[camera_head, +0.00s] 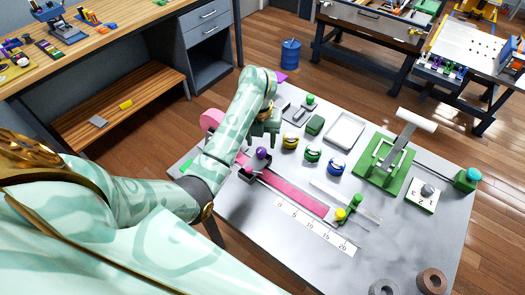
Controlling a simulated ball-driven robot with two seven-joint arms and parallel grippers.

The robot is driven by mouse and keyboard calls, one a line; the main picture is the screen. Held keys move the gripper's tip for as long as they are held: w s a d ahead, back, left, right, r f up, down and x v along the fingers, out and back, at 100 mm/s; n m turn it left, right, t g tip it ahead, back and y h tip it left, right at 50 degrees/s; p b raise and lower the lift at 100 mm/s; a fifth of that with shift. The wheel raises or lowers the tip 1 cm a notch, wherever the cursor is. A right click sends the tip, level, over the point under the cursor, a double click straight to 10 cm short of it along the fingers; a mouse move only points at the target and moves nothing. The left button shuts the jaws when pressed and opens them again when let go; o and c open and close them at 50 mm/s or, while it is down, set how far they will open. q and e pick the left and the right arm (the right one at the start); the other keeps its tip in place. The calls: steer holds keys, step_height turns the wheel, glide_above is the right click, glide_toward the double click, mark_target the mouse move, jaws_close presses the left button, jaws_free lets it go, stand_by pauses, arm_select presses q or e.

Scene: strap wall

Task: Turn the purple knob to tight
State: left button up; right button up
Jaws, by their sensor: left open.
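My left gripper (262,138) is open and points down, just above and behind the knob in the picture. I cannot tell whether its fingers touch the knob. No tight mark can be read at the knob. My right gripper is not in view.
A white ruler (315,224) lies beside the strap. A yellow-and-green clamp (347,210) stands at the strap's far end. Yellow, green and blue round dials (312,156) stand right of the gripper. A green-based lever (385,165) rises farther right.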

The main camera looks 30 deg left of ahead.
mark_target(261, 149)
arm_select(q)
steer(key=shift+s+f, duration=0.15)
steer(key=shift+f, duration=0.8)
steer(key=shift+f+b, duration=0.4)
steer(key=shift+d+f, duration=0.1)
steer(key=shift+f, duration=0.3)
steer(key=shift+c, duration=0.3)
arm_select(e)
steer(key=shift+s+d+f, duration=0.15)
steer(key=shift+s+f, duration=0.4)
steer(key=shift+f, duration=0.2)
arm_select(q)
steer(key=c, duration=0.9)
